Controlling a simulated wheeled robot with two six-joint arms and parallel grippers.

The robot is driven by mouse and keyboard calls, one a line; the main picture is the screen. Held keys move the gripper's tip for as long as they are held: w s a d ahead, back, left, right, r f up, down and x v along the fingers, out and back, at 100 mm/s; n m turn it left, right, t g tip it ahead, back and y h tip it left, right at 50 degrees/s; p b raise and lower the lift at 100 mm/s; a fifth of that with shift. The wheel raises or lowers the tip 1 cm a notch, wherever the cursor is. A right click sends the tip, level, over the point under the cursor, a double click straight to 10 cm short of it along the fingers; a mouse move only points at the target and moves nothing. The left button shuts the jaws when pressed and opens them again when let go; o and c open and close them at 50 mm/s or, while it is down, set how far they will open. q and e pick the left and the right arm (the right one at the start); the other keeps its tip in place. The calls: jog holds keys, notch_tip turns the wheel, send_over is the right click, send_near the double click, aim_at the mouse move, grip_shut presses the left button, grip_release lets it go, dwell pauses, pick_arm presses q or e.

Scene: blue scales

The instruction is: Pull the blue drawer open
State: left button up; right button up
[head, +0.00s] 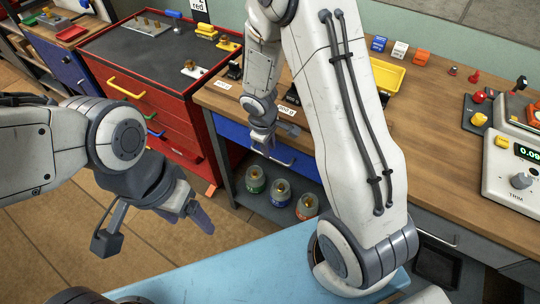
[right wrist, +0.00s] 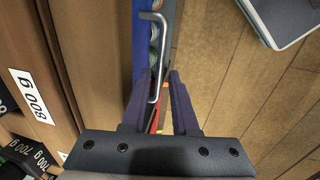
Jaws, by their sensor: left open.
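The blue drawer (head: 232,134) is under the wooden workbench's front edge and looks shut, its front flush below the top. Its silver bar handle (head: 284,161) shows partly behind my right gripper (head: 263,150), which is at the drawer front. In the right wrist view the handle (right wrist: 163,50) runs down between the two fingers of the right gripper (right wrist: 160,76), and gaps show beside it. The jaws look open around the bar, with no clear grip. My left gripper (head: 200,214) is open and empty at lower left, away from the drawer.
Several jars (head: 280,192) stand on a shelf below the drawer. A red tool cabinet (head: 160,112) is to the left. Number labels lie on the workbench (head: 350,125). A light blue surface (head: 240,262) is in front, with open tiled floor (head: 60,225) at left.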

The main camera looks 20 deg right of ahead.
aim_at(271, 157)
jog(key=shift+w+d+f+b, duration=0.15)
jog(key=shift+f+b, duration=0.15)
jog(key=shift+f, duration=0.7)
jog(key=shift+w+d+f+b, duration=0.1)
jog(key=shift+f+b, duration=0.2)
jog(key=shift+f, duration=0.65)
grip_shut()
